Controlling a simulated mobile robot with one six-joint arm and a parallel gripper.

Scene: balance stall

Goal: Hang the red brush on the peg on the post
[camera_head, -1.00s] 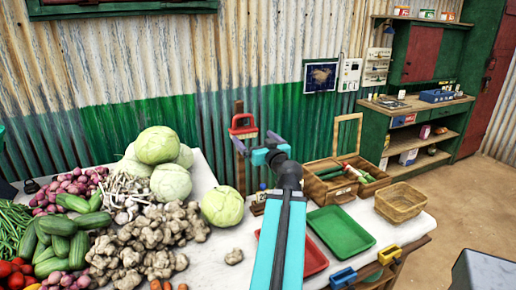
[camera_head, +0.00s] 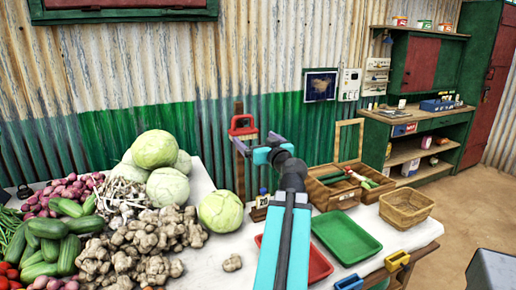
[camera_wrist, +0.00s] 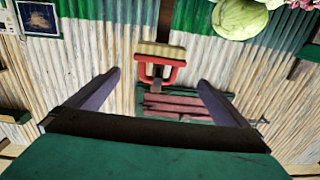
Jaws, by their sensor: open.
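The red brush (camera_head: 243,123) is on the front of the brown wooden post (camera_head: 239,172) by the wall, handle up and pale bristles down. It also shows in the upside-down wrist view (camera_wrist: 159,50), upright against the post and apart from my fingers. The peg cannot be made out; the brush's handle covers that part of the post, so I cannot tell how the handle sits on it. My gripper (camera_head: 257,142) is open and empty. Its two fingers stand wide apart on either side of the brush in the wrist view (camera_wrist: 158,83).
The white-topped table below bears cabbages (camera_head: 220,211), ginger (camera_head: 145,245), a red tray (camera_head: 318,264), a green tray (camera_head: 346,239) and a wooden box (camera_head: 334,196). A wicker basket (camera_head: 406,208) stands right. The corrugated wall (camera_head: 190,120) is close behind the post.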

